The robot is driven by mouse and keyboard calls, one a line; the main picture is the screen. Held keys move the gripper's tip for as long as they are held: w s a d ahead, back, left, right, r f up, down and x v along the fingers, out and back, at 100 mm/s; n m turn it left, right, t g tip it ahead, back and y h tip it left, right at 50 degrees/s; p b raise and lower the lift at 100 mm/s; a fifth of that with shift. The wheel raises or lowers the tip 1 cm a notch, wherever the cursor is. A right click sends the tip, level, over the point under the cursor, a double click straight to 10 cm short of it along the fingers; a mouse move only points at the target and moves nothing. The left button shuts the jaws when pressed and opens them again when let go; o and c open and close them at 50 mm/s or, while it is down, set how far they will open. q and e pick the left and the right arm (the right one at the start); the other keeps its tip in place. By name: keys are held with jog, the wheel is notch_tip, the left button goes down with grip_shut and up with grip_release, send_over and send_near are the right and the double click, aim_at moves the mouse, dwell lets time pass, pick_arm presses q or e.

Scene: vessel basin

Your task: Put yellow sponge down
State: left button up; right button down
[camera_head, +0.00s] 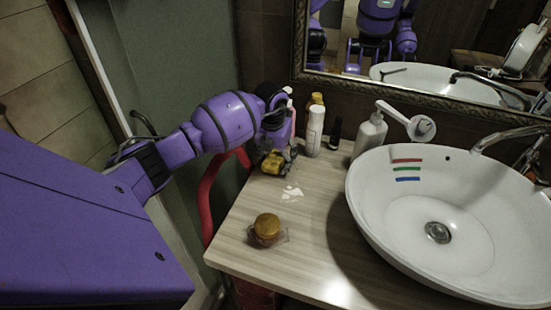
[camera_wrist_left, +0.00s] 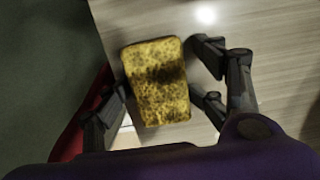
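The yellow sponge (camera_wrist_left: 157,80), dark-speckled and block-shaped, sits between the black fingers of my left gripper (camera_wrist_left: 160,75) in the left wrist view. One finger lies against its left edge and two fingers are close along its right edge, so the gripper looks shut on it. In the head view the sponge (camera_head: 272,163) shows below my left gripper (camera_head: 279,150), low over the back left of the wooden counter (camera_head: 320,225). I cannot tell whether the sponge touches the counter. My right gripper is not in view.
A white basin (camera_head: 362,215) fills the counter's right side. A white bottle (camera_head: 314,132) and a soap dispenser (camera_head: 370,134) stand at the back. A round orange-brown item (camera_head: 267,227) sits at the front left. A mirror (camera_head: 430,85) hangs behind.

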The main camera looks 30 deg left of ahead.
aim_at(273, 160)
pick_arm(q)
jog(key=shift+s+f, duration=0.15)
notch_tip(273, 160, up, 14)
jog(key=s, duration=0.1)
jog(key=shift+d+f, duration=0.2)
jog(key=shift+f, duration=0.05)
dwell(0.6)
